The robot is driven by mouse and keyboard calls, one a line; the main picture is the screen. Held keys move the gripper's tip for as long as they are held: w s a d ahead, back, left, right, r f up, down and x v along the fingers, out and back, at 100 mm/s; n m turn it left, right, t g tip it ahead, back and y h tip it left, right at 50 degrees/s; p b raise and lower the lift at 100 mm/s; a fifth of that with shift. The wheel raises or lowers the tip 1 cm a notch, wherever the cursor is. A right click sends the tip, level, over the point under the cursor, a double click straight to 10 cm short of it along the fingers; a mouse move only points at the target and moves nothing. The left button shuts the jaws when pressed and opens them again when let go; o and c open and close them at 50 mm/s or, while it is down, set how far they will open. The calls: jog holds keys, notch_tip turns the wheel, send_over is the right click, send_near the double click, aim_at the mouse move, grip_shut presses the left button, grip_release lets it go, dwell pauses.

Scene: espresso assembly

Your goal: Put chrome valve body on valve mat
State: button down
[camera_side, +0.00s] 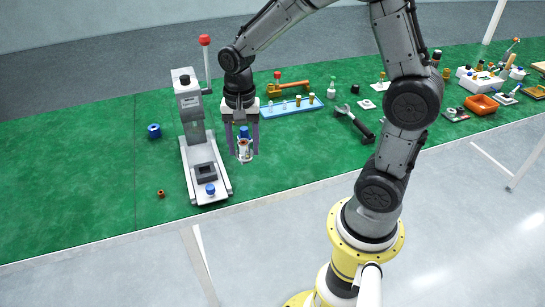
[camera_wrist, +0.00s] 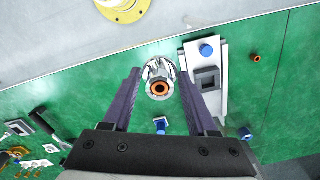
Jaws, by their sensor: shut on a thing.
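The chrome valve body (camera_wrist: 158,72) is a shiny, faceted piece with an orange ring on the end facing the wrist camera. My gripper (camera_wrist: 160,80) is shut on it, with one purple finger on each side. In the side view my gripper (camera_side: 243,148) points down just right of the lever press, and the valve body (camera_side: 244,150) shows between its fingertips, low over the green table. I cannot tell the gap to the table. A small white patch shows around the fingertips. I cannot tell which pale pad is the valve mat.
The lever press (camera_side: 205,165) stands close left of my gripper. A blue-topped piece (camera_wrist: 161,125) is near the fingers. A blue ring (camera_side: 154,131) and small copper ring (camera_side: 161,193) lie left. A light-blue tray (camera_side: 292,108) and portafilter-like handle (camera_side: 354,123) lie right.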

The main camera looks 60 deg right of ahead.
jog(key=s+d+f+m, duration=0.2)
jog(key=s+d, duration=0.9)
jog(key=s, duration=0.2)
jog(key=w+d+f, duration=0.2)
jog(key=w, duration=0.1)
jog(key=w+d+f, duration=0.3)
jog(key=w, duration=0.1)
jog(key=w+d+f, duration=0.2)
jog(key=w+f, duration=0.1)
jog(key=w, duration=0.1)
jog(key=shift+d+f, duration=0.15)
jog(key=shift+f, duration=0.05)
jog(key=shift+w+d+f, duration=0.25)
jog(key=shift+w+f, duration=0.1)
jog(key=shift+f, duration=1.75)
jog(key=shift+f, duration=0.15)
jog(key=shift+c, duration=1)
grip_release()
